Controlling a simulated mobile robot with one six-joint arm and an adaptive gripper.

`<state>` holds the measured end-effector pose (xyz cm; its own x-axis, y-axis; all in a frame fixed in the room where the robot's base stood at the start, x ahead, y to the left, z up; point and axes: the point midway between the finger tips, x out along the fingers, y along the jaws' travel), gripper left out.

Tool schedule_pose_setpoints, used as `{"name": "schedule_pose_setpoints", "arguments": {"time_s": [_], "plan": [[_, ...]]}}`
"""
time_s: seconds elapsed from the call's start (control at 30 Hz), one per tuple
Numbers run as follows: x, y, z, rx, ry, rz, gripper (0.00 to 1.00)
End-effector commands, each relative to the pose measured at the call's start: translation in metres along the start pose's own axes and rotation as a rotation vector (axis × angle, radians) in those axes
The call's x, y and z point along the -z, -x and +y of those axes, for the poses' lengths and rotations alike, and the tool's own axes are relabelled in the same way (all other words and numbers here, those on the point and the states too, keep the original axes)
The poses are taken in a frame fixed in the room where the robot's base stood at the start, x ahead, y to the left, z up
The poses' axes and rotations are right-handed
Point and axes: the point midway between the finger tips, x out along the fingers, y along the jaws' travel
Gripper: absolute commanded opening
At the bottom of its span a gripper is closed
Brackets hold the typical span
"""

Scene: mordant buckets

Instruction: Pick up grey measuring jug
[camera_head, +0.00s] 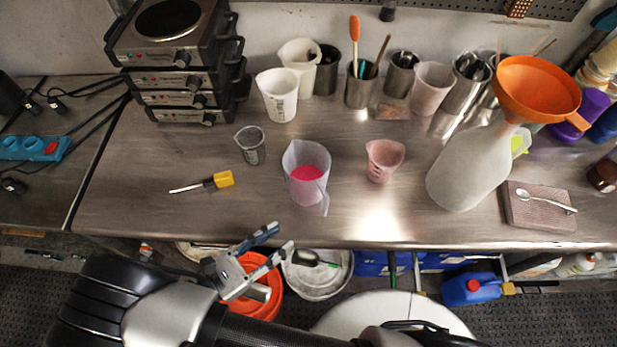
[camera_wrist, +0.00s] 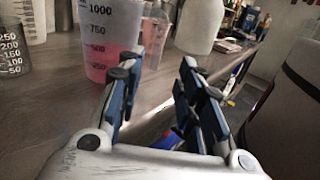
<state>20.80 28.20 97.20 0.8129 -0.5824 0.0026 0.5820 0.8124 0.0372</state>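The grey measuring jug (camera_head: 251,146) is small and stands upright on the steel bench, left of a larger clear jug (camera_head: 306,176) with pink liquid. My gripper (camera_head: 280,238) is open and empty near the bench's front edge, to the front and slightly right of the grey jug. In the wrist view my gripper (camera_wrist: 157,66) has its fingers spread, with the pink-filled jug (camera_wrist: 103,38) beyond its left finger.
A yellow-handled tool (camera_head: 217,181) lies front-left of the grey jug. Stacked hotplates (camera_head: 178,60) and a white jug (camera_head: 278,96) stand behind it. A pinkish cup (camera_head: 384,160) and a large bottle (camera_head: 465,170) with an orange funnel stand right. An orange bucket (camera_head: 268,305) is below the bench.

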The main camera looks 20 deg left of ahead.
Motion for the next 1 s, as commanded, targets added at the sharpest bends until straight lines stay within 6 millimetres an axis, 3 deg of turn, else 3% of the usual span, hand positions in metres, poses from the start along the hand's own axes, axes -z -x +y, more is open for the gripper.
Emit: {"name": "schedule_pose_setpoints", "arguments": {"time_s": [0.3, 0.63, 1.0], "plan": [[0.001, -0.07, -0.001, 0.007, 0.001, 0.0, 0.33], [0.002, -0.1, 0.0, 0.004, 0.0, 0.002, 0.33], [0.004, -0.145, 0.001, 0.004, -0.001, 0.002, 0.33]]}}
